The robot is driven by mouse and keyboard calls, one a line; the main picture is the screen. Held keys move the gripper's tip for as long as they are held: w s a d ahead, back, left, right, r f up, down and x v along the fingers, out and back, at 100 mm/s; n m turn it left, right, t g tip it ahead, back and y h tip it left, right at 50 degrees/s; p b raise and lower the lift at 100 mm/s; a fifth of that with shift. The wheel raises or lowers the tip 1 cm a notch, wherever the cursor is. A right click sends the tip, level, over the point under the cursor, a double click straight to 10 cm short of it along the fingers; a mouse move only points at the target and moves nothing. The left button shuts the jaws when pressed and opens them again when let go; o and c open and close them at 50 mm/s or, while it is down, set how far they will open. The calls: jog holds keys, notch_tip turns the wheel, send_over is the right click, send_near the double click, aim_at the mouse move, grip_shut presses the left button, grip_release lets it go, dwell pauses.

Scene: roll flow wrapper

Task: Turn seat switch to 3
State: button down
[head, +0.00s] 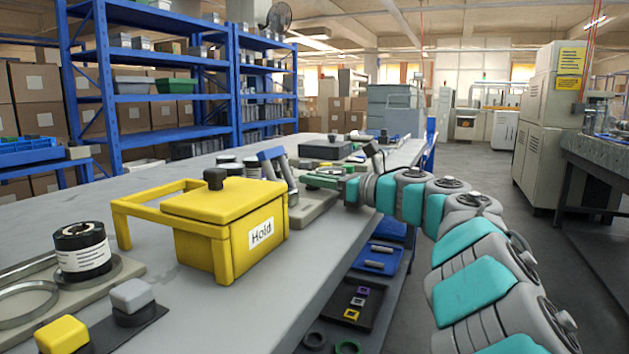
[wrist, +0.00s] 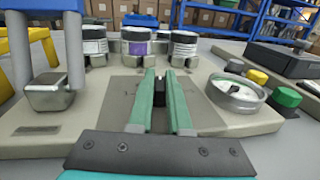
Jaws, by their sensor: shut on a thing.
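My gripper (wrist: 160,82) is shut on a small dark upright piece (wrist: 160,95), which looks like the handle of the seat switch. The green fingers stand on either side of it, over a flat grey plate on a beige base (wrist: 40,145). The fingers cover most of the dark piece. Faint marks show on the plate, but I cannot read any number or tell which way the switch points. In the head view my gripper (head: 322,183) reaches in from the right, behind the yellow box, and the switch cannot be made out.
A round metal dial (wrist: 236,93), a yellow button (wrist: 257,77) and a green button (wrist: 288,97) are right of my fingers. Labelled rolls (wrist: 137,45) stand behind. A metal block (wrist: 48,92) and blue-grey posts (wrist: 75,50) are left. The yellow "Hold" box (head: 225,225) stands nearer on the bench.

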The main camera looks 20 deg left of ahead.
jog(key=shift+w+n+g+y+p, duration=0.1)
jog(key=shift+n+g+y+p, duration=0.2)
jog(key=shift+n+g+p, duration=1)
jog(key=shift+m+g+b, duration=0.3)
jog(key=shift+g+b, duration=0.1)
jog(key=shift+b, duration=0.2)
jog(key=c, duration=0.9)
grip_release()
jog(key=shift+o, duration=0.2)
jog(key=shift+d, duration=0.1)
jog(key=d, duration=0.4)
jog(key=d+b, duration=0.1)
jog(key=d, duration=0.2)
jog(key=shift+s, duration=0.25)
jog(key=shift+s+d, duration=0.1)
jog(key=shift+d, duration=0.25)
